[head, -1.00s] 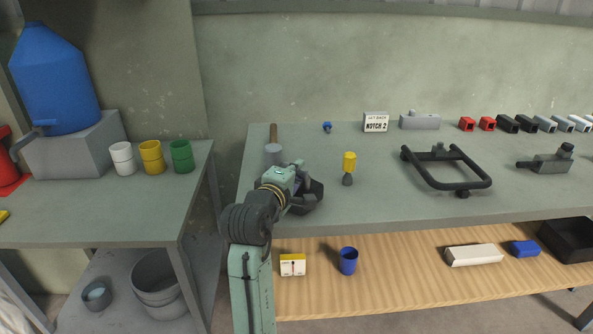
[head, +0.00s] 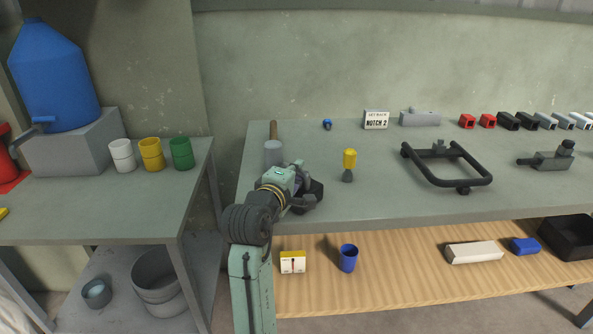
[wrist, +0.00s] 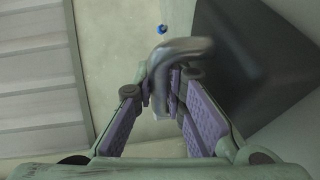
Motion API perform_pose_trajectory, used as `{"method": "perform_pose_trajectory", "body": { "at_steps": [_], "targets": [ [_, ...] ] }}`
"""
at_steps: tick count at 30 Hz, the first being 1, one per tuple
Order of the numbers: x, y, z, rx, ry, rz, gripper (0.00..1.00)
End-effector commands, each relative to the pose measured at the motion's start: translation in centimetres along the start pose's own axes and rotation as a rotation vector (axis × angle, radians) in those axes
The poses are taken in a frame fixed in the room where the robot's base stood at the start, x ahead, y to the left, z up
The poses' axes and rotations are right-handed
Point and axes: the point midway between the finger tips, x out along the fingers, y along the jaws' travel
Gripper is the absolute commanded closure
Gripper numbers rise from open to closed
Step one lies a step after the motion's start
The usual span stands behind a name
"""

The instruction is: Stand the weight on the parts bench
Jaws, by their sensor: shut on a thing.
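The weight appears to be the dark, faceted block (head: 313,190), partly hidden behind my gripper (head: 298,191) over the left front of the parts bench (head: 375,205). In the wrist view the dark block (wrist: 245,75) fills the right side, slightly blurred. A grey bent metal handle (wrist: 180,52) lies between the purple finger pads of my gripper (wrist: 172,95), which is shut on it. I cannot tell whether the weight's underside touches the bench top.
A grey cylinder with a wooden handle (head: 273,152) stands just behind my gripper. A yellow-topped piece (head: 349,164) stands close on the right, and a black tube frame (head: 462,184) farther right. A blue cup (head: 348,258) is on the lower shelf. Bare bench lies between them.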

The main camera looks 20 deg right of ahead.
Motion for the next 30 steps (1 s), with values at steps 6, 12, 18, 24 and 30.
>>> {"method": "perform_pose_trajectory", "body": {
  "at_steps": [6,12,18,24,30],
  "targets": [
    [-0.1,0.3,0.0,0.002,0.001,0.007,0.82],
    [-0.1,0.2,0.0,0.001,0.001,0.004,0.69],
    [0.0,0.1,0.0,0.001,0.0,0.002,0.65],
    [-0.4,-0.3,0.0,-0.002,0.0,-0.006,0.65],
    [-3.8,-0.1,-0.1,0.0,0.002,-0.002,0.65]
  ]
}}
